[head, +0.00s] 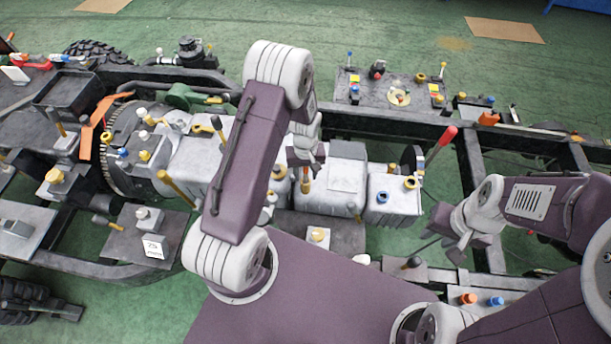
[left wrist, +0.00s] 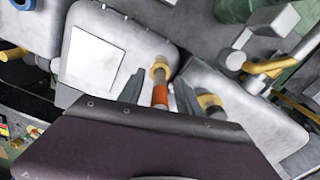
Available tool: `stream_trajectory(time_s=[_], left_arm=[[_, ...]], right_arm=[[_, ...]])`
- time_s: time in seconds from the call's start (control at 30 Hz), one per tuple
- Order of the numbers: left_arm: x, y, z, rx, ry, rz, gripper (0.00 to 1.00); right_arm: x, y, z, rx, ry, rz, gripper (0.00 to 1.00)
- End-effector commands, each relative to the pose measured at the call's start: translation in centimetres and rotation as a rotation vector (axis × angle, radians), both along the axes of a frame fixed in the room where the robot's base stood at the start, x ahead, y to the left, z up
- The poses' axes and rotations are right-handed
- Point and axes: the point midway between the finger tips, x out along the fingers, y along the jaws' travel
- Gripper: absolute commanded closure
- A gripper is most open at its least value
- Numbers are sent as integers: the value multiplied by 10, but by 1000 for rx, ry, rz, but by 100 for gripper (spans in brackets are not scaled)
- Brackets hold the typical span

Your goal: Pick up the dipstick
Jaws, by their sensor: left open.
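A slim upright stick with an orange band, which looks like the dipstick, shows in the left wrist view (left wrist: 160,94) in front of a pale grey casing. A yellow collar (left wrist: 160,71) sits at its far end. In the head view its orange part (head: 305,183) shows just below my left gripper (head: 305,165). In the left wrist view the left gripper (left wrist: 160,90) is open, with one finger on each side of the stick and visible gaps. The fingers' lower parts are hidden behind my wrist. My right gripper (head: 446,236) is at the right, with its fingers apart and nothing seen between them.
Grey engine and gearbox casings (head: 345,178) lie between dark chassis rails (head: 385,122). A red-tipped lever (head: 441,143) rises near my right gripper. A yellow-capped fitting (left wrist: 210,101) stands close to the stick. A black-knobbed lever (head: 411,262) is low at the right.

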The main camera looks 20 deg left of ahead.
Motion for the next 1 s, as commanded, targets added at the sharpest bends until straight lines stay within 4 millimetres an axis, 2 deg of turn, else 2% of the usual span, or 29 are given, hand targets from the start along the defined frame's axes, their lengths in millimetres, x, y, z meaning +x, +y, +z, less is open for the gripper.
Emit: stream_trajectory(time_s=[0.1,0.3,0.33,0.47,0.5,0.83,1.0], left_arm=[[0,0,-12,0,0,0,59],[0,0,-14,0,-2,0,59],[0,0,-14,0,-1,0,62],[0,0,-14,0,-1,0,98],[0,0,-14,0,-1,0,100],[1,0,-12,1,-3,0,100],[2,0,8,0,-7,0,100]], right_arm=[[0,0,3,0,0,0,64],[0,0,2,0,0,0,64],[0,0,2,0,0,0,64],[0,0,2,0,0,0,64],[0,0,2,0,0,0,64],[0,0,1,0,0,0,64],[0,0,-3,0,0,0,64]])
